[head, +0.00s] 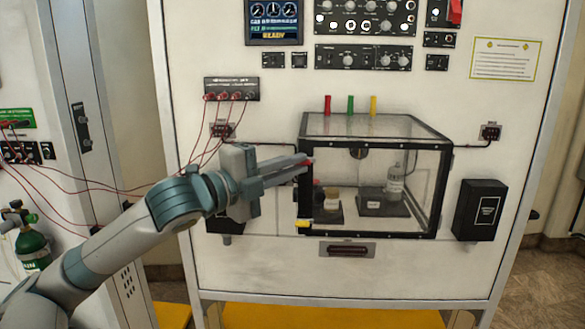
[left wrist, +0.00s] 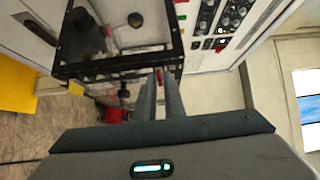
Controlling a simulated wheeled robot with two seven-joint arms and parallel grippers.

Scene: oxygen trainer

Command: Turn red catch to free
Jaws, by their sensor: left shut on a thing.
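The red catch (head: 309,161) shows as a small red piece at the left front edge of the clear box (head: 424,124), at my left gripper's fingertips. My left gripper (head: 306,164) reaches in from the left and is shut on the catch. In the left wrist view the two fingers (left wrist: 160,84) lie close together, with a bit of red (left wrist: 159,74) between their tips beside the box's dark frame (left wrist: 110,66). The fingers hide most of the catch, so I cannot tell its turn. My right gripper is not in view.
The box holds a bottle (head: 395,184) on a dark block and a small jar (head: 332,197). Red, green and yellow pegs (head: 350,105) stand on top. Red cables (head: 190,160) hang behind my arm. A black box (head: 480,210) is at right. A green cylinder (head: 33,250) stands far left.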

